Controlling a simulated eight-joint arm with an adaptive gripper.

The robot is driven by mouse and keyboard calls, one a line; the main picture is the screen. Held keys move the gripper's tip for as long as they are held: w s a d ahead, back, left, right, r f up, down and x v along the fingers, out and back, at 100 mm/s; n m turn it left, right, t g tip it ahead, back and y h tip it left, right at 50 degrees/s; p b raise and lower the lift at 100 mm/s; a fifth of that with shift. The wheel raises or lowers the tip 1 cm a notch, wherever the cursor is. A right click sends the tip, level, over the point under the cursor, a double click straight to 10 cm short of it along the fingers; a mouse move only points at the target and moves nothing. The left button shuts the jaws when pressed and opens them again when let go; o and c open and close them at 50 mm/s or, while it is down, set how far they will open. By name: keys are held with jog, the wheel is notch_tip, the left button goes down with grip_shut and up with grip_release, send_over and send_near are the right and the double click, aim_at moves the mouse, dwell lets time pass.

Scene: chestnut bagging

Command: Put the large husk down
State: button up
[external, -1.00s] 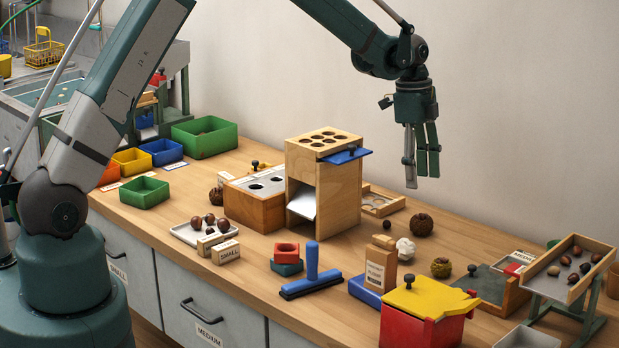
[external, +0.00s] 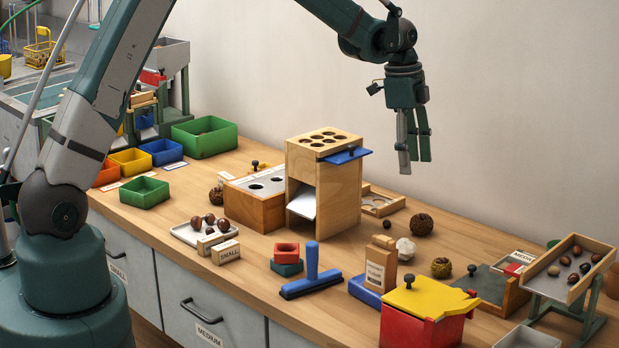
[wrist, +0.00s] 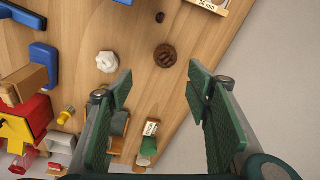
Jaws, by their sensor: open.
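A large dark brown husk (external: 421,224) rests on the wooden bench, right of the wooden tower. In the wrist view the brown husk (wrist: 165,56) lies on the wood beyond my fingertips, with nothing touching it. My gripper (external: 414,165) hangs fingers-down in the air above it, clearly apart from it. In the wrist view my gripper (wrist: 160,85) has its two green-padded fingers spread wide with nothing between them.
A raised tray (external: 545,285) stands right.

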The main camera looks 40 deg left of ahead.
jog(key=s+a+r+n+t, duration=0.2)
jog(key=s+a+r+n, duration=0.15)
jog(key=s+r, duration=0.65)
jog(key=s+a+r+n+t, duration=0.15)
jog(key=s+r+n, duration=0.25)
jog(key=s+r, duration=0.65)
jog(key=s+a+f+n+t, duration=0.1)
jog(key=s+n, duration=0.1)
jog(key=s, duration=0.7)
jog(key=s+a+f+n+t, duration=0.1)
jog(key=s+a+n, duration=0.1)
jog(key=s, duration=0.7)
jog(key=s+a+f+n+t+y, duration=0.1)
jog(key=s+n, duration=0.2)
jog(key=s, duration=0.6)
jog(key=shift+a+f, duration=0.25)
jog(key=shift+a, duration=0.15)
jog(key=shift+o, duration=0.2)
